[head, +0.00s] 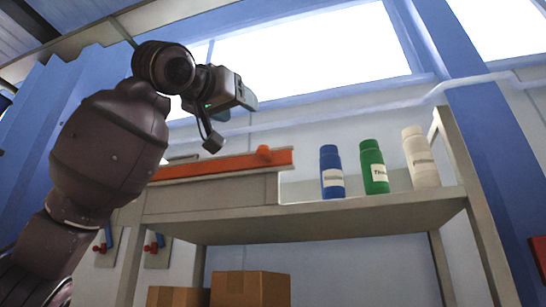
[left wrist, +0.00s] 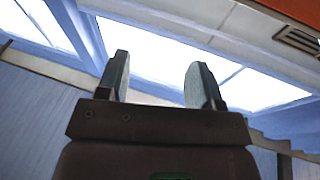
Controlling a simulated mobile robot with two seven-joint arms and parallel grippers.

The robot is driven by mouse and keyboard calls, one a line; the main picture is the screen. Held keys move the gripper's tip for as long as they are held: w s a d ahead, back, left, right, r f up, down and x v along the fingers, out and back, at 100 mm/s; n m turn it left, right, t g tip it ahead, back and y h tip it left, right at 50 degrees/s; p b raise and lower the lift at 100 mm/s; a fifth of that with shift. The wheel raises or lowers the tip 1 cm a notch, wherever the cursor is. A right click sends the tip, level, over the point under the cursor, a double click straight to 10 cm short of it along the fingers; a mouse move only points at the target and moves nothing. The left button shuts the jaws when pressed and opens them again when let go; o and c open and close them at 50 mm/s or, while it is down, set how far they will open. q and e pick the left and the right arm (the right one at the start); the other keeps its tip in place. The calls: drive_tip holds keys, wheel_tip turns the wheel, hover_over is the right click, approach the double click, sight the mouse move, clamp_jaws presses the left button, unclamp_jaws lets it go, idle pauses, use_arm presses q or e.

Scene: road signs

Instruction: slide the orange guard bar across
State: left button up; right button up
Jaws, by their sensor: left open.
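The orange guard bar (head: 220,166) lies along the front of a grey box-like housing (head: 215,194) on the shelf in the head view. My left gripper (head: 232,118) is above and to the left of the knob, apart from the bar. In the left wrist view its two fingers (left wrist: 158,80) are spread with nothing between them. An orange-red edge (left wrist: 290,14) shows at the top right there; I cannot tell if it is the bar. My right gripper is in neither view.
A blue bottle (head: 331,172), a green bottle (head: 373,168) and a cream bottle (head: 420,158) stand on the grey shelf (head: 330,209) right of the housing. Cardboard boxes (head: 250,289) are below. A blue post (head: 490,150) rises at the right.

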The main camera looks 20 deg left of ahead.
sight(260, 149)
use_arm(q)
drive_tip(key=w+f+n+p, duration=0.1)
drive_tip(key=w, duration=0.3)
drive_tip(key=w+d+f+n+g+y+p, duration=0.1)
drive_tip(key=w, duration=0.2)
drive_tip(key=w+f+n+g+p, duration=0.1)
drive_tip(key=w, duration=0.3)
drive_tip(key=shift+w+d+f+y, duration=0.3)
drive_tip(key=shift+w+d+y, duration=0.05)
drive_tip(key=shift+y, duration=0.05)
drive_tip(key=shift+w+d+p, duration=0.1)
drive_tip(key=shift+w+p, duration=0.25)
drive_tip(key=shift+w, duration=0.1)
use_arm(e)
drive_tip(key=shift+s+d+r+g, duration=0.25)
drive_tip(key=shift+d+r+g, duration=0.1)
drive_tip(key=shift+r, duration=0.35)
use_arm(q)
drive_tip(key=shift+c, duration=0.3)
clamp_jaws()
drive_tip(key=shift+s+d, duration=0.1)
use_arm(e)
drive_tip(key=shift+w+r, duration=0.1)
